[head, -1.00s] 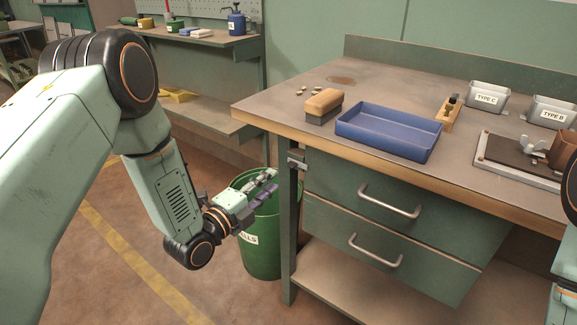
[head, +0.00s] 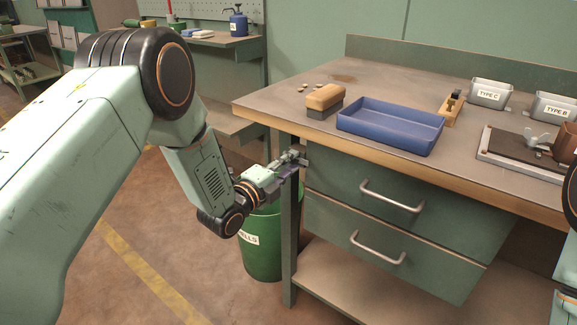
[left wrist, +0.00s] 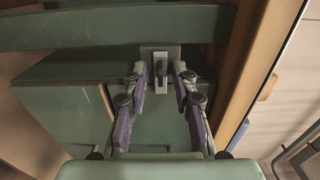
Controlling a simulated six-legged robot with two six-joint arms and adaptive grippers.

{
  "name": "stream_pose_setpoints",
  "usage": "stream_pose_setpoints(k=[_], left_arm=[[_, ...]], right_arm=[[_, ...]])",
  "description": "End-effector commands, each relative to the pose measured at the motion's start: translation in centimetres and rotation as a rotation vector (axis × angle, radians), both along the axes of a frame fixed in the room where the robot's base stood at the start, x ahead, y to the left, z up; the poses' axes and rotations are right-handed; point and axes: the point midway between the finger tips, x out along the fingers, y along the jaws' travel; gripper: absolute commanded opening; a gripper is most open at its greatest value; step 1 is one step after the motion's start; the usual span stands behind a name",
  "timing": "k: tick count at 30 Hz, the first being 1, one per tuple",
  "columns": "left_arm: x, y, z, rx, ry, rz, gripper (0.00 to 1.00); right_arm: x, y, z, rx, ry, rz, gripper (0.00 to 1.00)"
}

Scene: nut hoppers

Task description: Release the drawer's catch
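The drawer catch is a small pale metal lever on a plate (left wrist: 160,74), near the top left of the upper drawer and under the bench top. In the head view it is mostly hidden by my gripper. My left gripper (head: 297,157) is at the catch; in the left wrist view its fingers (left wrist: 160,80) are open, one on each side of the lever. I cannot tell whether either finger touches it. The upper drawer (head: 335,180) looks shut. My right gripper is out of view.
The bench top's wooden edge (head: 400,172) overhangs the drawers. A bench leg (head: 290,240) and a green bin (head: 262,255) stand below my left gripper. A blue tray (head: 390,128) and a brush (head: 325,100) lie on top. The lower drawer (head: 340,235) is shut.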

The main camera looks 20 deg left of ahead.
Motion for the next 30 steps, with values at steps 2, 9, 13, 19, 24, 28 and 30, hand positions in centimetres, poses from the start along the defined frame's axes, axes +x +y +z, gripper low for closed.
stream_pose_setpoints(k=[2,9,13,19,24,28,30], left_arm=[[-0.02,0.00,0.00,0.000,0.000,0.000,0.27],[-0.05,0.02,-0.01,0.000,0.000,0.000,0.06],[-0.06,0.02,-0.01,0.000,0.001,0.000,0.00],[-0.07,0.01,-0.03,0.000,0.001,0.000,0.00],[-0.08,0.00,-0.03,-0.002,0.002,-0.001,0.00],[-0.09,-0.01,-0.02,-0.021,0.009,-0.001,0.00],[-0.10,-0.02,-0.02,-0.043,0.018,-0.001,0.00]], right_arm=[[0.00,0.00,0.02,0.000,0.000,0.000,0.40],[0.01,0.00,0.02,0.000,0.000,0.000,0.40],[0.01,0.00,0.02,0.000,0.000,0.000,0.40],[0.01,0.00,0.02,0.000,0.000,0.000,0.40],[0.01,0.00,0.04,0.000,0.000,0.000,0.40],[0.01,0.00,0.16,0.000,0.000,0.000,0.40],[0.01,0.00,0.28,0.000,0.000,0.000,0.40]])
